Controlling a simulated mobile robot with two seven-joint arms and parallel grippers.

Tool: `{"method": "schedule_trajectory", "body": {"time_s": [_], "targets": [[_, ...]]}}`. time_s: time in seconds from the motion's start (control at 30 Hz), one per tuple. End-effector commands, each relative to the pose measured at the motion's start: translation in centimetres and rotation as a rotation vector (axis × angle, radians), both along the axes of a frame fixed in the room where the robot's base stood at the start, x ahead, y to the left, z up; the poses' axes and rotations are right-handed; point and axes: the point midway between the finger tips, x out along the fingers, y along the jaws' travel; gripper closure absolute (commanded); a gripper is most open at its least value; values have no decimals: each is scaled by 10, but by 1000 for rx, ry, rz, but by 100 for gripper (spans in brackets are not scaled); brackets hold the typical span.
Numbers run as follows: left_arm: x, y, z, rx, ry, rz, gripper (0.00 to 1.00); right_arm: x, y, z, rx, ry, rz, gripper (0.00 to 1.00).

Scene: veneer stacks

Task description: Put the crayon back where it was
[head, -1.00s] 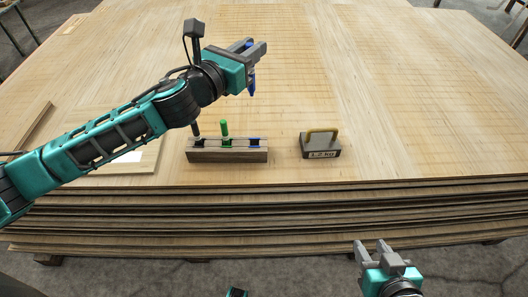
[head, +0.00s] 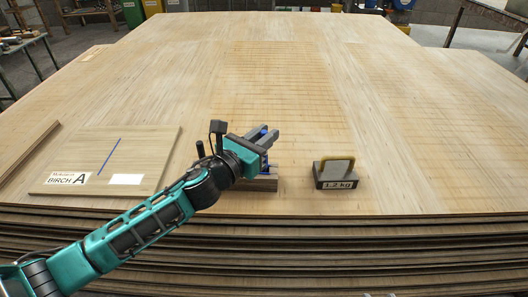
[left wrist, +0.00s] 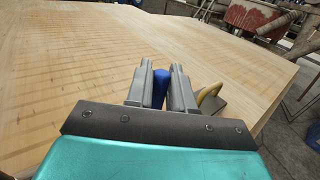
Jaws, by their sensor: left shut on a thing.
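My left gripper (head: 268,136) is shut on the blue crayon (left wrist: 160,86), which stands between the fingers in the left wrist view. In the head view the gripper is at the right end of the wooden crayon rack (head: 262,185), low over it. Blue shows between the fingers and again just below them, at the rack's right holder. I cannot tell whether the crayon's lower end sits in the holder. My arm hides most of the rack and the green crayon. A dark upright tip, probably the dark crayon (head: 200,149), shows behind my wrist. My right gripper is out of view.
A weight marked 1.2 kg (head: 336,174) with a yellow handle stands right of the rack. At left lies a board labelled BIRCH A (head: 150,160) with a blue line (head: 110,156) on it. The veneer stack (head: 300,90) is clear behind.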

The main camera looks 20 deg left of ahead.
Motion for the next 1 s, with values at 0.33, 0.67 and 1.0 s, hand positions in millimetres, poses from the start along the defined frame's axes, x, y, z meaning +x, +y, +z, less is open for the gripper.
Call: {"method": "schedule_trajectory", "body": {"time_s": [0.33,0.67,1.0], "targets": [[0,0,-34,0,0,0,100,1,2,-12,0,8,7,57],[0,0,-37,0,1,0,71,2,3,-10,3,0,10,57],[0,0,-37,0,1,0,53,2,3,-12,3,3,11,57]]}}
